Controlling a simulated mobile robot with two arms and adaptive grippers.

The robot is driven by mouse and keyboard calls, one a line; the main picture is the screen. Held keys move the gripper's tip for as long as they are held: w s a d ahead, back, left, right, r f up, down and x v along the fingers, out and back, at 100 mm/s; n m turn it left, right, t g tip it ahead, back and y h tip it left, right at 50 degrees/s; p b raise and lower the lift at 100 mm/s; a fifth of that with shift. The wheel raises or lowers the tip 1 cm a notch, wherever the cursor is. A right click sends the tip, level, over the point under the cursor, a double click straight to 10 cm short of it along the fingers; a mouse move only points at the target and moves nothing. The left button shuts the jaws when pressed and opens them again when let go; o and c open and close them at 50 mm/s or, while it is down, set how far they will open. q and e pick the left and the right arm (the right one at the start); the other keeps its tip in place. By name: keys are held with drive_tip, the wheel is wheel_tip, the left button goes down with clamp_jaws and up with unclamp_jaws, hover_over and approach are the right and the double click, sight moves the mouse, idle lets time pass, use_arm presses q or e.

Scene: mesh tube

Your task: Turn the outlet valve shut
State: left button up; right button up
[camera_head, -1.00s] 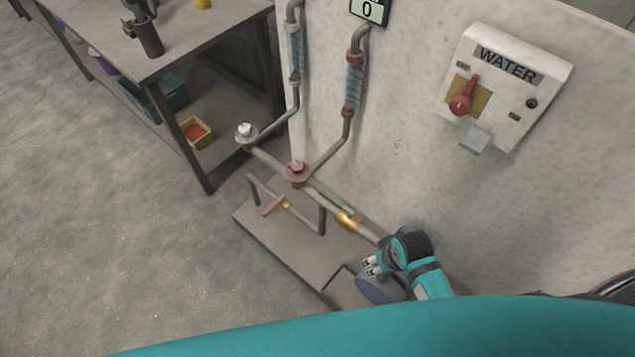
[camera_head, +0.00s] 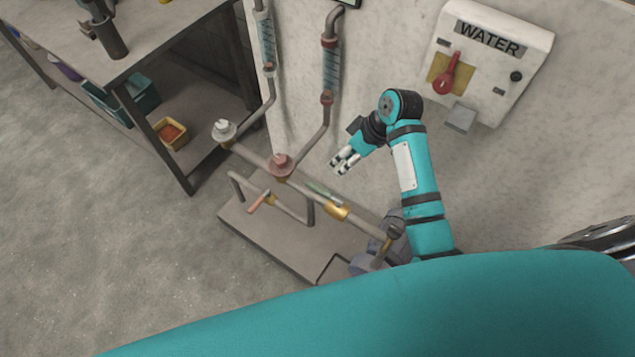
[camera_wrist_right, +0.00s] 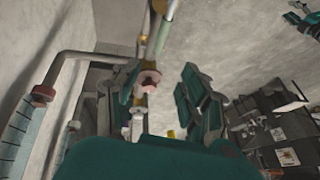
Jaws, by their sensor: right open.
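A pipe run with several valves stands low beside the wall, and no label tells which valve is the outlet. A lever with an orange-red handle (camera_head: 257,203) is on the lower pipe. A round reddish valve knob (camera_head: 281,164) sits on the upper pipe, with a white-topped knob (camera_head: 224,131) to its left. A brass fitting (camera_head: 337,212) and an upright brass-coloured handle (camera_head: 386,246) are further right. My right gripper (camera_head: 345,162) is open and empty, above and right of the reddish knob. In the right wrist view, the knob (camera_wrist_right: 148,80) shows between the open fingers. My left gripper is not in view.
A WATER box (camera_head: 490,58) with a red lever is on the wall. A workbench (camera_head: 150,45) with bins below stands at the left. The floor in front of the pipe platform (camera_head: 265,240) is clear.

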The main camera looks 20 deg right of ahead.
sight(317, 185)
drive_tip(key=b+x, duration=0.1)
drive_tip(key=x, duration=1.4)
drive_tip(key=shift+f, duration=0.1)
drive_tip(key=shift+c, duration=0.3)
clamp_jaws()
